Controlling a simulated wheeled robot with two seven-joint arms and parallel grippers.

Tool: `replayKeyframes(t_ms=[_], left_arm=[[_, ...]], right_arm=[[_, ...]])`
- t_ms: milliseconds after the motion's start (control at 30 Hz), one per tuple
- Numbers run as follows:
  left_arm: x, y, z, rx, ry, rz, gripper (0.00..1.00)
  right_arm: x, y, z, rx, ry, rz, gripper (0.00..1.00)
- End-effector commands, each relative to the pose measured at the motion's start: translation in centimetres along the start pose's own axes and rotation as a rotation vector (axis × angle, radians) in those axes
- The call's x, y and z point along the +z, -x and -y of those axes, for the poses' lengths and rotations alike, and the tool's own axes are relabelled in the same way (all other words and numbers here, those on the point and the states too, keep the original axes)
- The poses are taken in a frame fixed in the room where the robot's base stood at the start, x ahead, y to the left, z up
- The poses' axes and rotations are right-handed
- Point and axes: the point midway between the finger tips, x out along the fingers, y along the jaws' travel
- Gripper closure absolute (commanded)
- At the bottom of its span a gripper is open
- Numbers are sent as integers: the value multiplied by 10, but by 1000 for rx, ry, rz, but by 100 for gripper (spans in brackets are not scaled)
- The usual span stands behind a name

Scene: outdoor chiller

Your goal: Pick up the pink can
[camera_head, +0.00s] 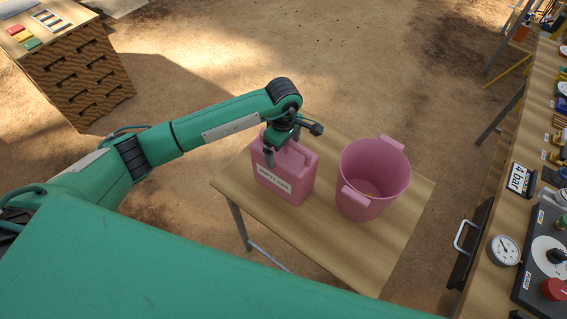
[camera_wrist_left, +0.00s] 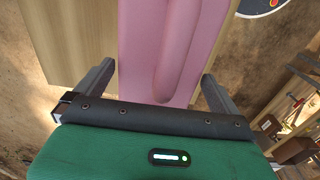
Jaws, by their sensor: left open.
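The pink can (camera_head: 286,180) is a boxy canister with a white label on its front and a handle on top. It stands upright on the left part of a small wooden table (camera_head: 330,238). My left gripper (camera_head: 281,149) is over the top of the can, with its jaws open. In the left wrist view the pink can (camera_wrist_left: 140,50) lies between the two spread fingers (camera_wrist_left: 156,85), with gaps at both sides. The gripper hides part of the can's top and handle in the head view. My right gripper is out of view.
A pink bucket (camera_head: 383,210) with two side grips stands right of the can on the same table. A workbench with a gauge (camera_head: 504,250) and fittings runs along the right. A wooden drawer cabinet (camera_head: 80,80) stands at the upper left. The dirt floor between is mostly clear.

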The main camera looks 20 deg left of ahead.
Motion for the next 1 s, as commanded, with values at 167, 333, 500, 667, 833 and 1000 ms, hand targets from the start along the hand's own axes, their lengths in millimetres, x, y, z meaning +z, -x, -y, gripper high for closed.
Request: replayKeyframes(t_ms=[167, 333, 500, 667, 833, 1000], left_arm=[[0, -2, 0, 2, -1, 0, 0], [0, -2, 0, 1, 0, 0, 20], [0, -2, 0, 1, 0, 0, 53], [0, -1, -1, 2, 0, 0, 55], [0, 2, -1, 3, 0, 0, 55], [-1, 16, -2, 6, 1, 0, 55]], right_arm=[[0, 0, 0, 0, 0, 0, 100], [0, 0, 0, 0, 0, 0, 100], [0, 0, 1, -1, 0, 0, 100], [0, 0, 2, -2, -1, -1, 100], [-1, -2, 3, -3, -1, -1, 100], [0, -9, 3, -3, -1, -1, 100]])
